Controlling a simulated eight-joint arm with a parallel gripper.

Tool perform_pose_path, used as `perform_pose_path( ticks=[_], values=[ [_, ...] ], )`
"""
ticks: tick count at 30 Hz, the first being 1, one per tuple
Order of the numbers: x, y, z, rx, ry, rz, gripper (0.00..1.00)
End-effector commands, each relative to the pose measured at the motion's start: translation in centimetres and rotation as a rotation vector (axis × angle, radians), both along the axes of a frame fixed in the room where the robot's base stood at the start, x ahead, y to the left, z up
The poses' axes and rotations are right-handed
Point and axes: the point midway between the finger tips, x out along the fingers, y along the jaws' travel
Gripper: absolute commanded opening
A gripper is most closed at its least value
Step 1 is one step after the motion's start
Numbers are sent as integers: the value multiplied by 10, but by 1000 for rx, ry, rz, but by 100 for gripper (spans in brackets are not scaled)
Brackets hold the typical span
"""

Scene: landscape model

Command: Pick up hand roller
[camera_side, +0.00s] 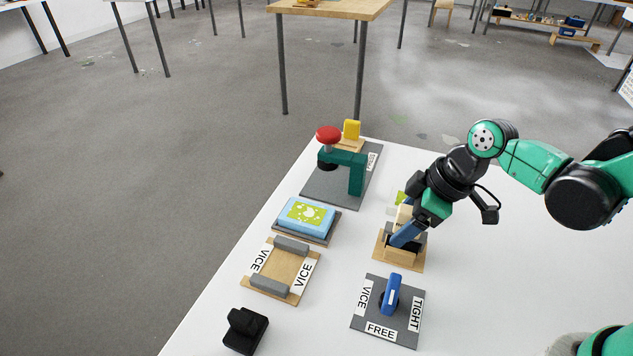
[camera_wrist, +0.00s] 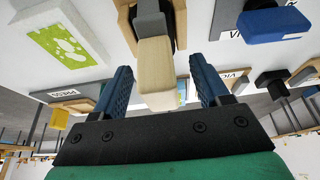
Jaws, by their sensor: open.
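The hand roller's pale beige handle (camera_wrist: 156,75) points toward the wrist camera, between the two blue fingers of my gripper (camera_wrist: 160,66). The fingers are open, with a visible gap on each side of the handle. The roller's grey part sits in a wooden holder (camera_wrist: 124,22) at the top of the wrist view. In the side view, my gripper (camera_side: 406,234) is down at the wooden holder (camera_side: 386,254), and the beige handle (camera_side: 403,214) shows behind a blue finger. The roller's lower end is mostly hidden there.
A blue-handled vice switch (camera_side: 391,295) stands just in front of the holder. To the left are a wooden vice tray (camera_side: 286,269), a light-blue box (camera_side: 304,217) and a green press (camera_side: 356,176) with a red knob. A black block (camera_side: 245,330) lies near the left table edge.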

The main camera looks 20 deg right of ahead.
Motion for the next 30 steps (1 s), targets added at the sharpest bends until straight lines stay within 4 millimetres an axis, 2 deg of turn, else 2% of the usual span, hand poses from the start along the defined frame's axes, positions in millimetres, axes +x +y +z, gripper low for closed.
perform_pose_path(
  ticks=[13, 14, 18, 21, 30],
  values=[
    [2, 2, -8, 0, 0, -1, 68],
    [2, 2, -8, 0, 0, -1, 66],
    [2, 2, -8, 0, 0, -1, 26],
    [2, 2, -8, 0, 0, -1, 0],
    [2, 2, -7, 1, 0, -1, 0]
  ],
)
